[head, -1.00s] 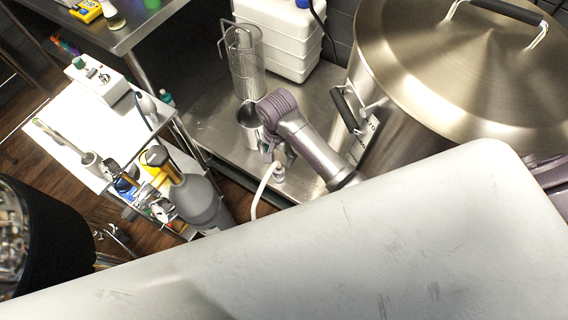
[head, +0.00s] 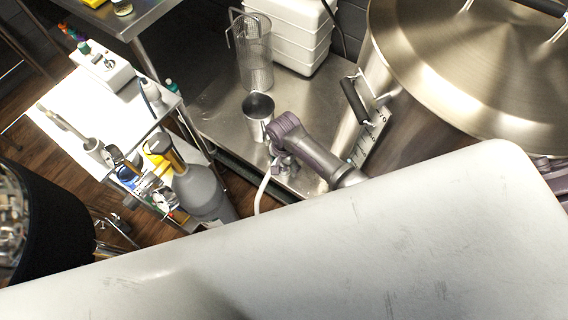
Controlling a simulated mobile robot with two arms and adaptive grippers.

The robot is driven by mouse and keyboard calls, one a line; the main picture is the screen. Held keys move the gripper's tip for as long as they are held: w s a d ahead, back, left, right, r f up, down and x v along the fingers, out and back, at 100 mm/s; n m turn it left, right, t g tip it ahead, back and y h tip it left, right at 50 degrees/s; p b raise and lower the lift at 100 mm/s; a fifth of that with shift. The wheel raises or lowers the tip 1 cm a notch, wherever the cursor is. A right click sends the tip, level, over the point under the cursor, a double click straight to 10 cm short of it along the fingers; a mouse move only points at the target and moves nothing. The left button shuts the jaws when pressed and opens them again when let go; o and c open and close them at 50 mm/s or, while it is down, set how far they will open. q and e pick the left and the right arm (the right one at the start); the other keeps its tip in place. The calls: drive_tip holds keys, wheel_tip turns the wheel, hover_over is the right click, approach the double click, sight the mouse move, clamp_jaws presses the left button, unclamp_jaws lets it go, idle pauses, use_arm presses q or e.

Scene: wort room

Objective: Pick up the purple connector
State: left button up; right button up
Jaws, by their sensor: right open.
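I cannot clearly make out the purple connector. A tiny purple item (head: 63,28) shows at the upper left beyond a white box, too small to identify. My right arm reaches from the lower right over the steel bench. Its gripper (head: 281,162) is low beside the steel cup and is open, with its fingers small and partly hidden by the wrist. A pale hose (head: 264,188) runs down just left of it; I cannot tell whether they touch. I see nothing held. My left gripper is not in view.
The steel cup (head: 257,119) and a mesh basket (head: 256,65) stand on the steel bench (head: 213,112). A large lidded kettle (head: 470,70) is at right. A white cart (head: 75,103) and grey cylinder (head: 200,190) are at left. White containers (head: 295,35) stand behind.

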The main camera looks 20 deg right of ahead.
drive_tip(key=shift+c, duration=0.3)
drive_tip(key=c, duration=1.2)
wheel_tip(320, 180, up, 10)
drive_tip(key=shift+r+p, duration=0.1)
drive_tip(key=shift+p, duration=0.85)
drive_tip(key=shift+c, duration=0.2)
drive_tip(key=shift+r+p, duration=2.2)
drive_tip(key=shift+p, duration=0.75)
